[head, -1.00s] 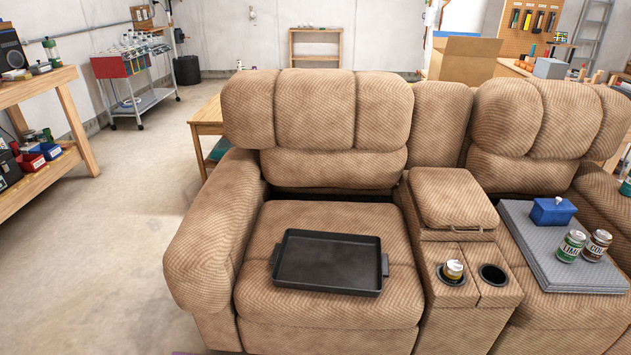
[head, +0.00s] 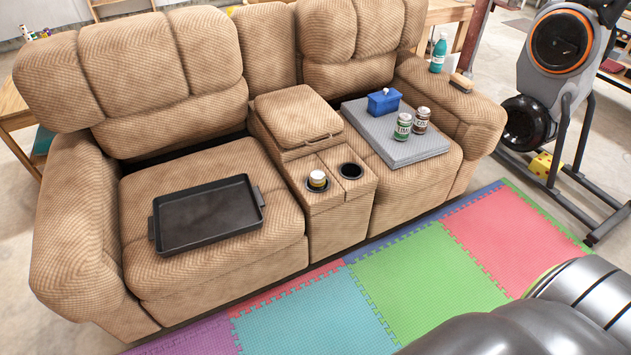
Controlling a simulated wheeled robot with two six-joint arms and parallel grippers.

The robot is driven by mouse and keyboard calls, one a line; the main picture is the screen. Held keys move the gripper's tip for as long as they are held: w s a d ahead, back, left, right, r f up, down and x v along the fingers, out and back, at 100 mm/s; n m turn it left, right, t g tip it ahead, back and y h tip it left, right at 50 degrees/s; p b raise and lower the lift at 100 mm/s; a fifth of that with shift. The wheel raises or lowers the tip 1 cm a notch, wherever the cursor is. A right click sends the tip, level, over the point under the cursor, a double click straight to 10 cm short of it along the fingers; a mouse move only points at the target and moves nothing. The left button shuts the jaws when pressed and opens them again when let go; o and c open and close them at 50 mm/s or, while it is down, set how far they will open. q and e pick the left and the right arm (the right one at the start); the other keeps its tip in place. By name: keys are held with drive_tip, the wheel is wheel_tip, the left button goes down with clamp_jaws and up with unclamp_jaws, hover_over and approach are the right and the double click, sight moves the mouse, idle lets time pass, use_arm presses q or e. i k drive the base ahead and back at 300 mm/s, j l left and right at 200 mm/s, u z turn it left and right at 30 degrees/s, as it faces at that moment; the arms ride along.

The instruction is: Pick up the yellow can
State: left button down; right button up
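A yellow can (head: 317,179) with a pale top stands upright in the left cup holder of the recliner's centre console (head: 335,205). Its lower part is hidden inside the holder. The right cup holder (head: 351,171) looks empty. Neither of my grippers shows in the head view. A grey and black part of my own arm fills the lower right corner.
A black tray (head: 205,215) lies on the left seat. A grey mat (head: 427,147) on the right seat holds a green can (head: 402,127), a brown can (head: 422,119) and a blue box (head: 384,101). An exercise bike (head: 560,85) stands right. Coloured foam tiles (head: 430,275) lie in front.

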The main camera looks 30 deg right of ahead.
sight(317, 176)
drive_tip(key=i+l, duration=0.1)
drive_tip(key=l, duration=0.2)
drive_tip(key=i+l+u, duration=0.1)
drive_tip(key=l, duration=0.25)
drive_tip(key=i+l, duration=0.15)
drive_tip(key=l, duration=0.15)
drive_tip(key=i+l+u, duration=0.1)
drive_tip(key=l, duration=0.25)
